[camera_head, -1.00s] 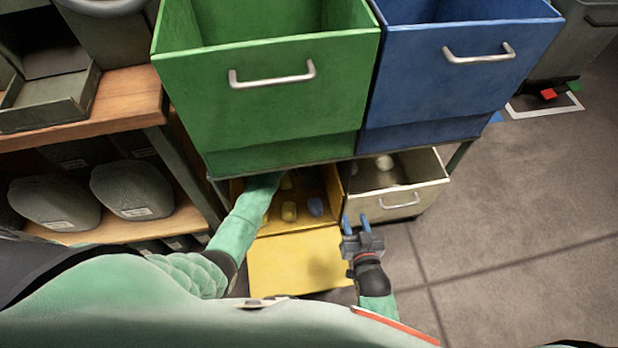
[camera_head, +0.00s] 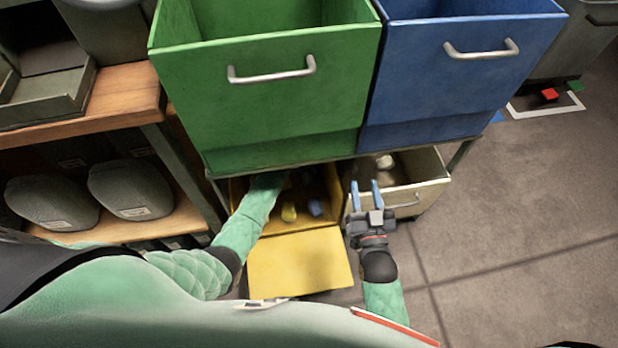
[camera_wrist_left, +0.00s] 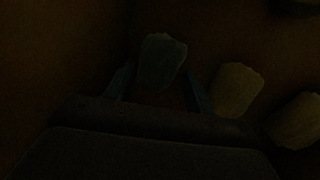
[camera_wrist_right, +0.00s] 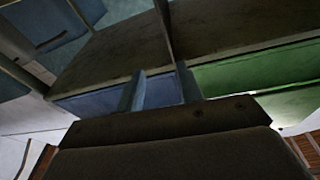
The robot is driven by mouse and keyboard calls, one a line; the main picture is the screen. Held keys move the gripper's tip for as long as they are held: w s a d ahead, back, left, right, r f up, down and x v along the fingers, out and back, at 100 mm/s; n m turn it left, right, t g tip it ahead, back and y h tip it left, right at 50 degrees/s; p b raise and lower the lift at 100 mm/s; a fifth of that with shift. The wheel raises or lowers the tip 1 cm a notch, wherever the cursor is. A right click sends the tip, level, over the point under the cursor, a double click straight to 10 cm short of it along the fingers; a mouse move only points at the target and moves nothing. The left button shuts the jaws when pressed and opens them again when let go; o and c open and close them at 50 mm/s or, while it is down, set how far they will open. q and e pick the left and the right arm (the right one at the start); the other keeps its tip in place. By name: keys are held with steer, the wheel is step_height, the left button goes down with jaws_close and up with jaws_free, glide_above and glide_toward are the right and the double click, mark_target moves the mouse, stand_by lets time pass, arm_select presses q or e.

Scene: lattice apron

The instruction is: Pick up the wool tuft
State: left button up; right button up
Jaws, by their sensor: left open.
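Several small tuft-like lumps lie in the open yellow bin, among them a yellow one (camera_head: 289,212) and a blue-grey one (camera_head: 315,207). I cannot tell for sure which is the wool tuft. My left arm reaches into this bin, and its gripper is hidden in the head view. In the dark left wrist view my left gripper (camera_wrist_left: 158,82) is open, with a bluish-grey lump (camera_wrist_left: 163,60) just ahead, in line with the gap between its fingers. A yellowish lump (camera_wrist_left: 236,90) lies right of the fingers. My right gripper (camera_head: 366,187) is open and empty, at the white bin's front.
The yellow bin's front flap (camera_head: 300,265) hangs down. A white bin (camera_head: 432,185) to its right holds a pale lump (camera_head: 385,161). Large green (camera_head: 280,110) and blue (camera_head: 450,90) bins stand above.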

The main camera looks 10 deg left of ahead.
arm_select(q)
steer(key=x, duration=0.2)
steer(key=shift+w+f+b, duration=0.1)
steer(key=shift+f+b, duration=0.2)
steer(key=shift+b, duration=0.05)
steer(key=c, duration=0.6)
arm_select(e)
step_height(320, 180, up, 9)
steer(key=t, duration=0.3)
steer(key=shift+s+d+y, duration=0.2)
steer(key=shift+d+y, duration=0.1)
